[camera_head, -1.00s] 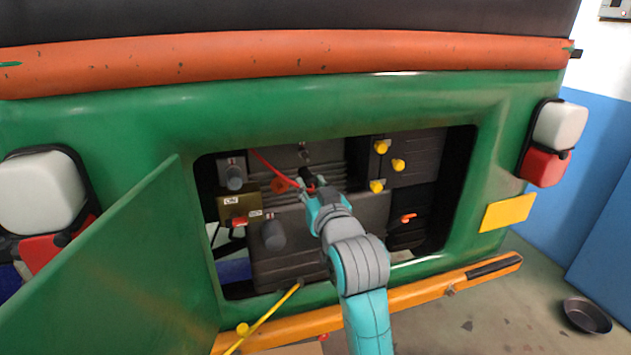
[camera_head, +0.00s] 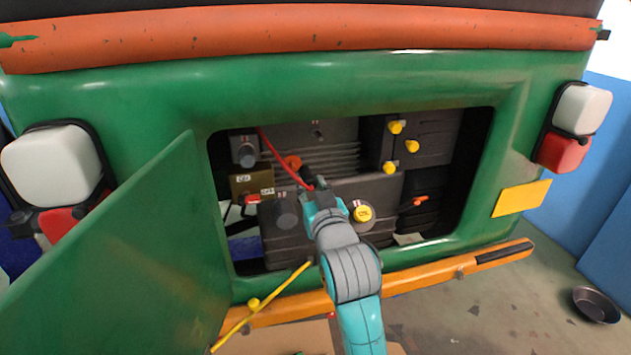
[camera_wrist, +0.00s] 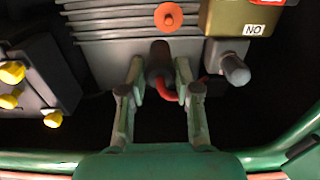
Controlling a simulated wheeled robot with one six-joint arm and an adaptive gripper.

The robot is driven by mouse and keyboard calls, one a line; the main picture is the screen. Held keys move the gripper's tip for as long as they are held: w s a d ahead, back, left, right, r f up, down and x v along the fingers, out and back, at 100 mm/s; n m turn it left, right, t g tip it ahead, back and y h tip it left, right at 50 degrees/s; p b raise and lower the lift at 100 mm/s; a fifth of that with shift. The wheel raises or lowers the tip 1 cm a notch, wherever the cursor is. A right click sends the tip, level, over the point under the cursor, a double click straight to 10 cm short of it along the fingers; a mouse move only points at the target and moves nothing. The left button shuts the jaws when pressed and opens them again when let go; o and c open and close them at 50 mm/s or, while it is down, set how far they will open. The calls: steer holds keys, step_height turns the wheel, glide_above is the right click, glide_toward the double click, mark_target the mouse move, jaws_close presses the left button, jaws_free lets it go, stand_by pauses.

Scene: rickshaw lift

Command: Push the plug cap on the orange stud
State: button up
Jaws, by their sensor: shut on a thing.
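My gripper (camera_head: 318,190) is inside the open bay, shut on a dark plug cap (camera_wrist: 159,58) with a red lead (camera_wrist: 166,92). The cap also shows as a small dark piece in the head view (camera_head: 307,172). The orange stud (camera_head: 292,162) is on the ribbed grey block, just above and left of the cap. In the wrist view, the orange stud (camera_wrist: 168,15) is at the top, bare, and apart from the cap. The fingers (camera_wrist: 159,85) lie on both sides of the cap, whose far end points towards the ribbed block.
An ON/OFF box (camera_head: 250,184) stands left of the stud. Yellow knobs (camera_head: 391,145) and a round yellow cap (camera_head: 363,213) are to the right. The open green door (camera_head: 115,245) stands at left. A yellow rod (camera_head: 265,300) leans across the orange bumper (camera_head: 420,272).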

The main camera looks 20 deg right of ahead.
steer(key=shift+s+a+f, duration=0.15)
steer(key=shift+a+f, duration=0.25)
steer(key=shift+f, duration=0.15)
steer(key=shift+s+a+f, duration=0.15)
steer(key=shift+a+f, duration=0.2)
steer(key=shift+f, duration=0.15)
steer(key=w, duration=0.7)
stand_by(5.7)
steer(key=shift+w, duration=0.1)
steer(key=o, duration=1.2)
steer(key=shift+c, duration=0.2)
